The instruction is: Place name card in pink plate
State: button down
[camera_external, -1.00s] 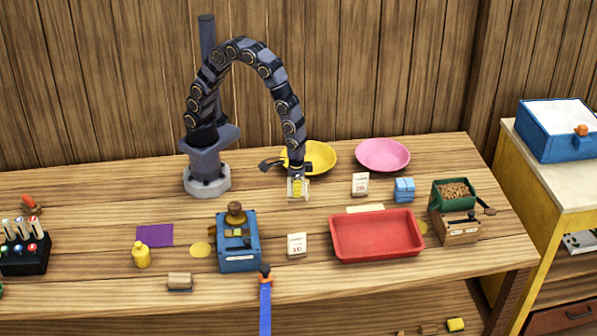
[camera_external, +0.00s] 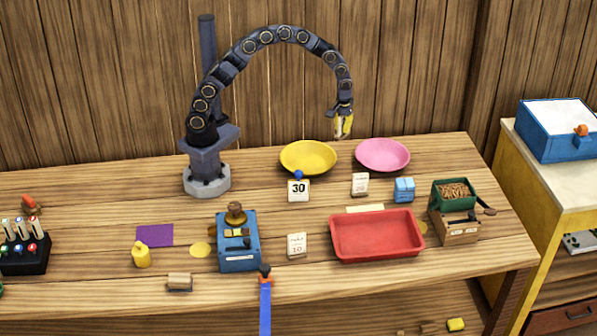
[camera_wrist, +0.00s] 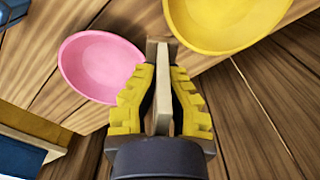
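My gripper (camera_external: 343,127) is raised above the table's back edge, between and above the two plates. In the wrist view its yellow fingers (camera_wrist: 160,80) are shut on a thin beige card (camera_wrist: 163,92), seen edge-on; no writing on it shows, so I take it for the name card. The pink plate (camera_external: 383,154) lies empty at the back right of the table. It also shows at the left in the wrist view (camera_wrist: 98,65). The card is apart from the plate.
The yellow plate (camera_external: 308,158) lies left of the pink one. In front stand a card reading 30 (camera_external: 298,190), a small white card (camera_external: 360,184) and a blue block (camera_external: 404,189). A red tray (camera_external: 376,253) lies nearer the front. A beige strip (camera_external: 365,208) lies behind it.

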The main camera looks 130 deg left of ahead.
jog(key=w+a+f, duration=0.3)
jog(key=w+a, duration=0.2)
send_over(374, 162)
jog(key=f, duration=0.5)
jog(key=shift+s+f, duration=0.2)
jog(key=shift+f, duration=0.1)
jog(key=shift+f, duration=0.2)
jog(key=shift+w+f, duration=0.15)
jog(key=shift+f, duration=1.4)
jog(key=shift+f, duration=0.15)
jog(key=c, duration=1.2)
grip_release()
jog(key=shift+o, duration=0.2)
